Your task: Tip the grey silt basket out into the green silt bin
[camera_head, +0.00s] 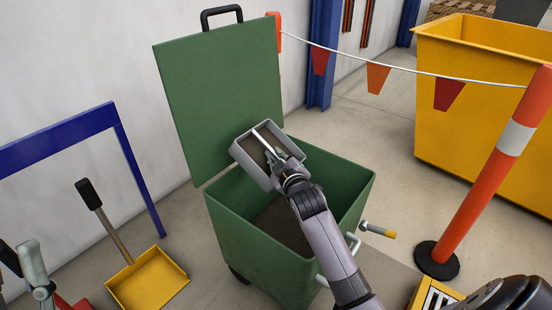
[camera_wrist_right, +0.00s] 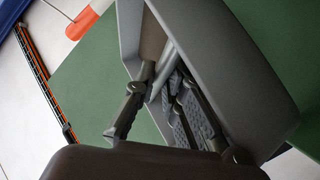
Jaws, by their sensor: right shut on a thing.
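The grey silt basket (camera_head: 241,153) is held up in front of the raised lid, above the back of the open green silt bin (camera_head: 250,245). It is tilted, and its open side partly faces the head camera. Brown silt shows inside it. My right gripper (camera_head: 275,150) is shut on the light bar across the basket. In the right wrist view the gripper fingers (camera_wrist_right: 160,95) reach into the grey basket (camera_wrist_right: 235,65) around that bar. A dark brownish layer shows on the bin's floor.
The bin's green lid (camera_head: 215,90) stands open against the wall side. A yellow skip (camera_head: 480,120), an orange post (camera_head: 490,180) and a flag line are at right. A yellow dustpan (camera_head: 148,280) and a blue frame (camera_head: 60,140) are at left.

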